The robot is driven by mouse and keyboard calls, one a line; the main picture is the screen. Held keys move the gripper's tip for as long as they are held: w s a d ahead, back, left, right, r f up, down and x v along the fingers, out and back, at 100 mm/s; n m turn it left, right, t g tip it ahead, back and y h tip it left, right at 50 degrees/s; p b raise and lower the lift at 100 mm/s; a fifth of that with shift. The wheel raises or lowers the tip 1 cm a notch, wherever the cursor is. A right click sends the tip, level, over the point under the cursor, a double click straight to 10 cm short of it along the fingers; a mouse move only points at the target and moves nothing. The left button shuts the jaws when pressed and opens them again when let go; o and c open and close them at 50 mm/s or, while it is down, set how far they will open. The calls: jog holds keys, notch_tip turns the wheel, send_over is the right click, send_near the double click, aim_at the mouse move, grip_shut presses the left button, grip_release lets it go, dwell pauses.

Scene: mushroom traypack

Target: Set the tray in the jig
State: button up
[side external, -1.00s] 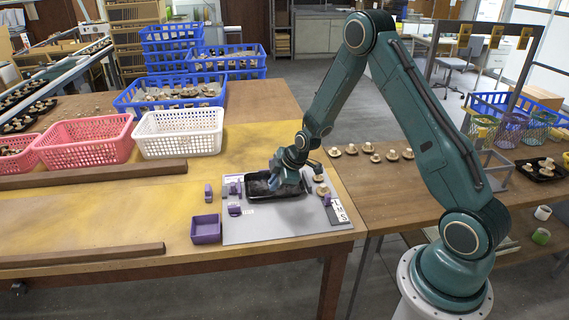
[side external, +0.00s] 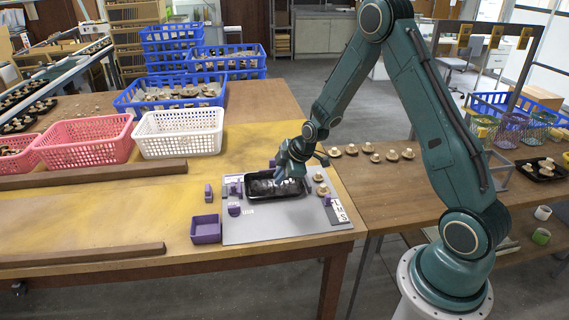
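A black rectangular tray (side external: 262,190) lies on the grey jig board (side external: 262,231), between small purple blocks. Purple blocks (side external: 234,210) stand at its left, and another purple block (side external: 327,200) stands at its right. I cannot tell whether the tray is fully seated between them. My gripper (side external: 281,178) is over the tray's far right part, pointing down. Its fingers are small and partly hidden, so I cannot tell whether they are open or touching the tray.
A purple open box (side external: 206,229) sits at the board's left edge. Mushrooms lie at the board's right (side external: 321,184) and along the right table (side external: 375,155). White (side external: 178,145) and pink (side external: 85,157) baskets stand behind left. Wooden bars (side external: 85,255) lie on the table; the table between them is clear.

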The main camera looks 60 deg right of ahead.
jog(key=s+a+r+m, duration=0.2)
jog(key=s+a+r, duration=0.25)
jog(key=r, duration=0.45)
jog(key=s+a+r+m, duration=0.2)
jog(key=s+a+r, duration=0.25)
jog(key=r, duration=0.55)
jog(key=s+a+r+m, duration=0.2)
jog(key=s+r+m, duration=0.1)
jog(key=s, duration=0.7)
jog(key=s+a+r+m, duration=0.2)
jog(key=s+r, duration=0.2)
jog(key=s, duration=0.7)
jog(key=shift+m+g, duration=0.3)
jog(key=shift+m, duration=0.1)
